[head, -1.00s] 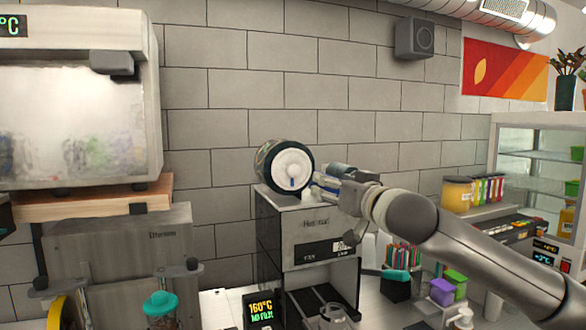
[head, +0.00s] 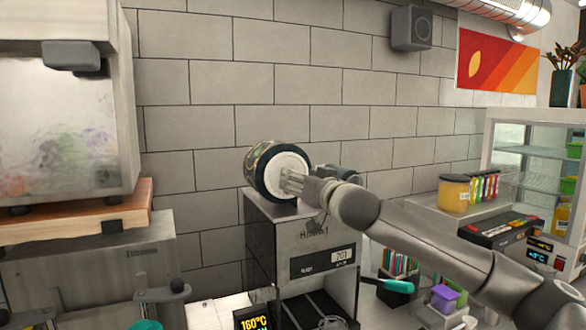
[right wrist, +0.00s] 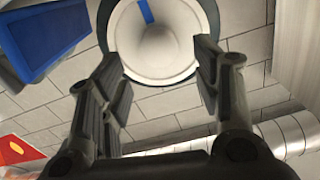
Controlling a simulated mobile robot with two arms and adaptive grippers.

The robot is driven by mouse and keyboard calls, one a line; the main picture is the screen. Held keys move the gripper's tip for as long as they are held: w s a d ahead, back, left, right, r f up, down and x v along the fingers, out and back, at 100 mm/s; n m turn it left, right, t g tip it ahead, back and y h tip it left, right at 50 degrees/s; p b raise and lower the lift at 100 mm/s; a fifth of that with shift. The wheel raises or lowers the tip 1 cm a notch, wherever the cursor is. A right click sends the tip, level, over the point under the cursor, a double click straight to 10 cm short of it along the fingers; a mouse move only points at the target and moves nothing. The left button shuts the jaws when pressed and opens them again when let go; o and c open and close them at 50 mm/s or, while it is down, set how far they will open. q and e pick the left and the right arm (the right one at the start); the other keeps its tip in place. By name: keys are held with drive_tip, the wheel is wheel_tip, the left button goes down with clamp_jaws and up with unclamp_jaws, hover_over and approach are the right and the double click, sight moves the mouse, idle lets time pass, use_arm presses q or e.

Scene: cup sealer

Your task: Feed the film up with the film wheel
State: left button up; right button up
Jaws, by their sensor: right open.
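The cup sealer (head: 302,255) is a grey and black box standing on the counter against the tiled wall. The film wheel (head: 288,174), a round white disc on the end of the dark film roll (head: 258,170), sits on its top. My right gripper (head: 284,183) is in front of the wheel's face. In the right wrist view the white wheel (right wrist: 155,50) with a blue mark and a raised centre lies beyond my open right fingers (right wrist: 160,82), roughly between them. I cannot tell whether the fingers touch it. My left gripper is not in view.
A display reading 160°C (head: 254,318) stands at the sealer's lower left. A black holder with coloured straws (head: 398,265) and a purple container (head: 444,298) stand to its right, below my right arm. A glass cabinet (head: 535,160) is at the far right.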

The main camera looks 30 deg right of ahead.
drive_tip(key=w, duration=0.2)
drive_tip(key=w+p, duration=0.1)
drive_tip(key=w, duration=0.1)
drive_tip(key=shift+w+d+f, duration=0.1)
drive_tip(key=shift+w+f, duration=0.1)
drive_tip(key=shift+w, duration=0.15)
drive_tip(key=shift+c, duration=1.1)
clamp_jaws()
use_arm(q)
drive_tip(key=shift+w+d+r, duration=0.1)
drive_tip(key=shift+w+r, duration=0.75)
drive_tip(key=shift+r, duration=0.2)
